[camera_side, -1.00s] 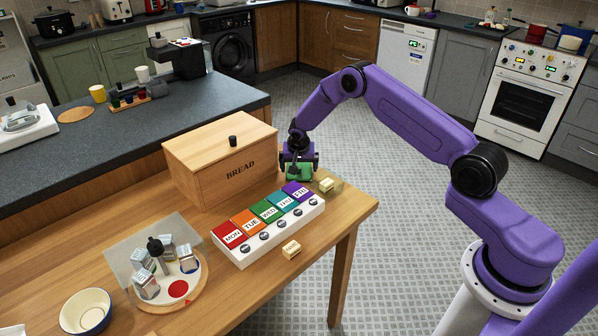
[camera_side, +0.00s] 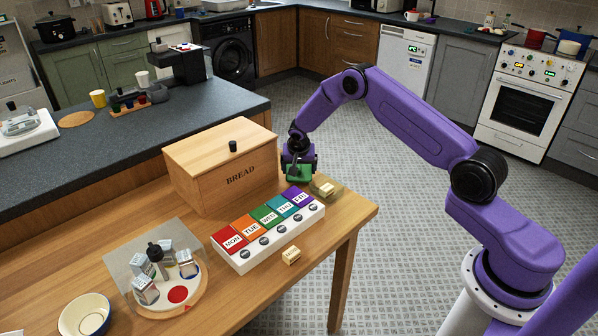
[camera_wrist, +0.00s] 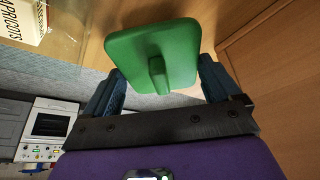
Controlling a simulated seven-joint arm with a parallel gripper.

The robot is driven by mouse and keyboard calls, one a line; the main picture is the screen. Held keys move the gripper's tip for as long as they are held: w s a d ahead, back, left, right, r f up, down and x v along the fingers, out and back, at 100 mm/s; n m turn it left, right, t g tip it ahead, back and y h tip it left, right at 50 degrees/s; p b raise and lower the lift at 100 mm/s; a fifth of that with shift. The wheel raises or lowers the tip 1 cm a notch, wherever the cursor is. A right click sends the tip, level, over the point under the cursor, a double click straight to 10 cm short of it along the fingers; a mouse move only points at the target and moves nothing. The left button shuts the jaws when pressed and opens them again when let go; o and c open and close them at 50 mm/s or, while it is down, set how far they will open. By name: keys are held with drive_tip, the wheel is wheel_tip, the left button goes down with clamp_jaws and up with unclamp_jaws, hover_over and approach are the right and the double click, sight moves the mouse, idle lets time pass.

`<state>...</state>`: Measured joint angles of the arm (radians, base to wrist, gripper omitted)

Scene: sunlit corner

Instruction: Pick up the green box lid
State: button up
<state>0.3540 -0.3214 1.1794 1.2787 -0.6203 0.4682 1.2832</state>
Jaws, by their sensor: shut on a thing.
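The green box lid (camera_wrist: 180,48) is a flat rounded plate with an upright grip on it. My gripper (camera_wrist: 160,80) is shut on it, its two dark blue fingers on either side in the wrist view. In the side view the lid (camera_side: 299,172) shows under my gripper (camera_side: 298,168), just right of the bread box. How far the lid is above the table is hard to tell. The fingertips are partly hidden behind the lid.
The wooden bread box (camera_side: 222,160) stands close on the left. A small labelled block (camera_side: 326,189) is to the right, on a clear piece. A weekday pill organiser (camera_side: 267,235) lies in front. A round tray of small boxes (camera_side: 202,301) is farther left.

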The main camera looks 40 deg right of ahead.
sight(299, 167)
wheel_tip(299, 167, up, 16)
drive_tip(key=s+f+m+g+y, duration=0.2)
drive_tip(key=s+f+m+g, duration=0.3)
drive_tip(key=m, duration=0.8)
drive_tip(key=s+f+m+g+y, duration=0.1)
drive_tip(key=s+m+g, duration=0.35)
drive_tip(key=m, duration=0.95)
drive_tip(key=shift+t, duration=0.95)
drive_tip(key=shift+w+x, duration=0.15)
drive_tip(key=shift+x, duration=1.45)
drive_tip(key=shift+w+x, duration=0.15)
drive_tip(key=shift+x, duration=1.45)
drive_tip(key=shift+d+f, duration=0.2)
drive_tip(key=shift+f, duration=0.45)
drive_tip(key=o, duration=0.7)
drive_tip(key=shift+o, duration=0.2)
wheel_tip(299, 167, up, 8)
